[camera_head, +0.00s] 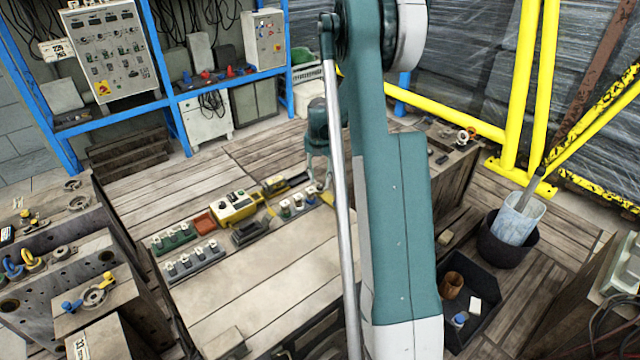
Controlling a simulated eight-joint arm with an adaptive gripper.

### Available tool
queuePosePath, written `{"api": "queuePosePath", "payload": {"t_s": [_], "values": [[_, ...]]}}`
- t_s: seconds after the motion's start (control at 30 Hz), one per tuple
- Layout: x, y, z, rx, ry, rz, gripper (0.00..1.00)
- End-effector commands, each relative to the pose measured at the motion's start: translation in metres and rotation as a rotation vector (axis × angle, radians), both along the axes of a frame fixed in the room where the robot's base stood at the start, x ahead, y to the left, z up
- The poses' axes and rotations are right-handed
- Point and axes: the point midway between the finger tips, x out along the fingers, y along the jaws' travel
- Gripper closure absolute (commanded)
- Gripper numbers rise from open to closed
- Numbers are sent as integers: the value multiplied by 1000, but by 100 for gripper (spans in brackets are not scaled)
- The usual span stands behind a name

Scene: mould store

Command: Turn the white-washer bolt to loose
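Low strips with small bolt-like fittings stand on the wooden bench: a green strip (172,238) and a grey strip (194,262) at the left, and another strip (298,208) near the arm. Pale tops show on several fittings, but they are too small to tell which one has the white washer or how it is turned. My gripper (319,182) points down just above the strip near the arm, apparently apart from it. My arm's rod partly covers its fingers, so their opening is unclear.
Metal mould blocks (95,300) stand left; a black crate (482,325) and a bucket (505,243) stand right.

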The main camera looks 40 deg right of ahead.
Motion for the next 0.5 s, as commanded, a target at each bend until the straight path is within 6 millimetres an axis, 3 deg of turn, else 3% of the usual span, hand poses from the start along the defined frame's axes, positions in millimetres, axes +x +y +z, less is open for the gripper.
{"api": "queuePosePath", "payload": {"t_s": [0.3,0.5], "values": [[0,0,51,0,0,0,69],[0,0,74,0,0,0,69]]}}
